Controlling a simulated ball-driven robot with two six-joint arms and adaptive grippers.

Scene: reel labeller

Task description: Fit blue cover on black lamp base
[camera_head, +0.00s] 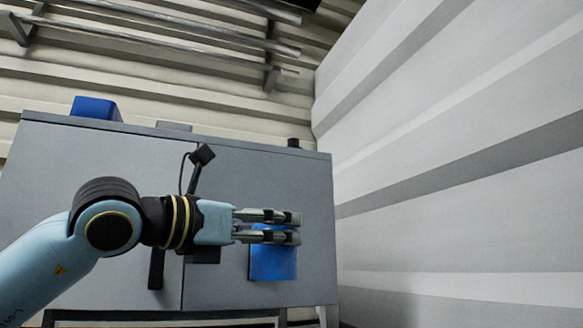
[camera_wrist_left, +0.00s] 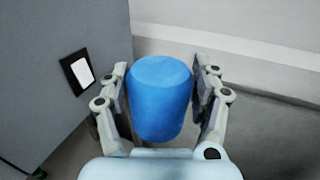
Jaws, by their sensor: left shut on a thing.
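The blue cover (camera_head: 273,263) is a rounded, tapered cylinder held in front of the grey cabinet's right part. My left gripper (camera_head: 298,227) is shut on it, with the fingers across its upper part in the head view. In the left wrist view the blue cover (camera_wrist_left: 160,98) sits between the two fingers. A small black piece, which looks like the black lamp base (camera_head: 293,142), stands on the cabinet top near its right end, above and apart from the cover. My right gripper is not in view.
The grey cabinet (camera_head: 230,165) fills the middle, with a dark handle (camera_head: 155,270) on its front. A blue box (camera_head: 95,107) and a low grey block (camera_head: 174,126) are on its top. Metal rails (camera_head: 180,37) run along the back wall. A pale ribbed wall (camera_head: 450,150) bounds the right side.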

